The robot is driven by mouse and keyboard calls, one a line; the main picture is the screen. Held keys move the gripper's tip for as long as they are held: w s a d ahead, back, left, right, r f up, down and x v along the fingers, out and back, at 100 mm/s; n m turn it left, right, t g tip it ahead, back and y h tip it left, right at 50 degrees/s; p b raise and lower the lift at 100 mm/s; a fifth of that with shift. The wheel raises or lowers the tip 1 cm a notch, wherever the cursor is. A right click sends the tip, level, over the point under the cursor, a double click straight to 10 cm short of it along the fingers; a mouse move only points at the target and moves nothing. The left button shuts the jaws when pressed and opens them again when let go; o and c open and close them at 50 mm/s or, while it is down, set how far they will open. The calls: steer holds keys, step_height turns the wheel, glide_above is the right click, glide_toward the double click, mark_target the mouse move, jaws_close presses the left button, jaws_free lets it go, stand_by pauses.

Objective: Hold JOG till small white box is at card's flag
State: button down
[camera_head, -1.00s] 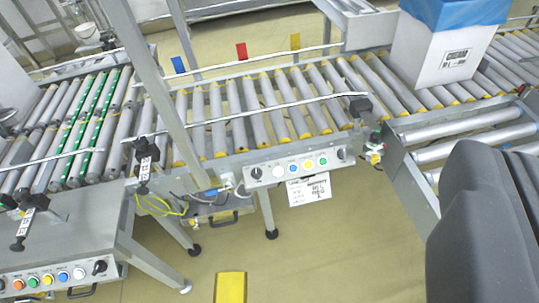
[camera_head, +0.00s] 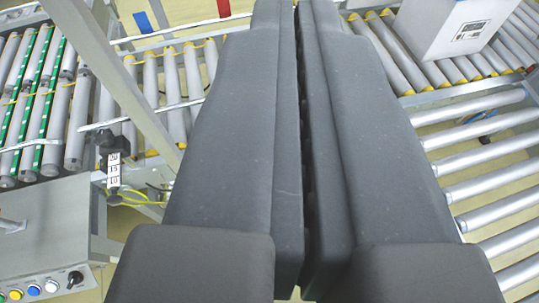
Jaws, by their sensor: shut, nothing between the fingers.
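My gripper (camera_head: 297,8) fills the middle of the view with its two dark fingers shut together and empty, reaching to the top edge. The white box (camera_head: 447,33) with a printed label sits on the rollers at upper right; its top is cut off by the frame. A blue flag (camera_head: 142,22) and a red flag (camera_head: 223,8) stand along the far side of the conveyor. The yellow flag, the middle button panel and the card hanging under it are hidden behind my gripper or out of view.
Another button panel (camera_head: 45,285) is at lower left, partly cut off. A black clamp with a numbered white tag (camera_head: 113,172) stands near a slanted grey post (camera_head: 120,75). Green-striped rollers (camera_head: 45,100) lie at left, bare rollers (camera_head: 490,165) at right.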

steer(key=w+d+f+n+g+h+p, duration=0.1)
steer(key=w+f+n+g+h, duration=0.2)
steer(key=w+f, duration=0.45)
steer(key=w+d+f+n+h+p, duration=0.15)
steer(key=w+f+n, duration=0.25)
steer(key=f, duration=0.6)
steer(key=w+d+f+n+g+h, duration=0.1)
steer(key=w+f+n+g+h, duration=0.2)
steer(key=w+f, duration=0.45)
steer(key=w+a+f+n+t+p, duration=0.1)
steer(key=a+f+n, duration=0.3)
steer(key=f+n, duration=1.5)
step_height(320, 180, down, 10)
steer(key=shift+w+f+t+p, duration=0.1)
steer(key=shift+w+t+p, duration=0.15)
steer(key=shift+p, duration=0.6)
steer(key=shift+y, duration=0.25)
steer(key=w+a+f+p, duration=0.1)
steer(key=w+f+p, duration=0.1)
steer(key=w+f, duration=0.3)
steer(key=shift+w+a+f+p, duration=0.25)
steer(key=shift+a+f+p, duration=0.15)
steer(key=shift+f, duration=0.35)
